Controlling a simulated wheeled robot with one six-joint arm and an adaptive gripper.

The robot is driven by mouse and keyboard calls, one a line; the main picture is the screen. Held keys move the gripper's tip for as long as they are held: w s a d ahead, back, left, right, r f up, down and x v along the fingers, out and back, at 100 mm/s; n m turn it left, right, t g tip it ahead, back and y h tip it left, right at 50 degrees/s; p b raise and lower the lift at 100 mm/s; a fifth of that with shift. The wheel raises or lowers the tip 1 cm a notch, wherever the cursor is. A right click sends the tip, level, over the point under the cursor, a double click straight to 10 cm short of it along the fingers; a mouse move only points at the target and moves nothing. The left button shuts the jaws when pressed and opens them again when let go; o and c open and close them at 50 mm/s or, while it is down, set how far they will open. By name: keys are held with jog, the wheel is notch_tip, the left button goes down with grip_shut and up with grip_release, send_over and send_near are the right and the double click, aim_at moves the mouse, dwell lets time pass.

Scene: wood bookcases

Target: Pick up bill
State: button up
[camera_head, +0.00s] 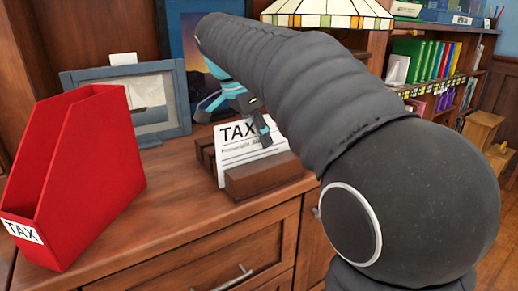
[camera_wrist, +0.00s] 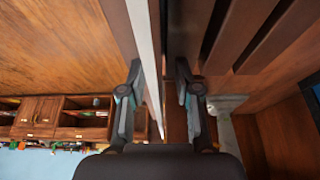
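The bill (camera_head: 242,143) is a white sheet printed with "TAX" that stands upright in a slotted wooden holder (camera_head: 262,179) on the cabinet top. My gripper (camera_head: 262,126) is at the bill's upper right edge in the head view, partly hidden by my arm. In the wrist view, my gripper (camera_wrist: 158,72) is open, its two fingers apart. The bill (camera_wrist: 147,45) shows there edge-on as a thin white strip between the fingers, closer to the left one. A gap shows on the right side. I cannot tell whether the left finger touches it.
A red file box (camera_head: 85,165) labelled "TAX" stands at the left of the cabinet top. A grey picture frame (camera_head: 183,100) stands behind. A stained-glass lampshade (camera_head: 325,20) is beyond my arm, and a bookcase with coloured binders (camera_head: 425,62) stands at the right.

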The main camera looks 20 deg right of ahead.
jog(key=shift+f, duration=0.1)
grip_shut()
dwell(0.3)
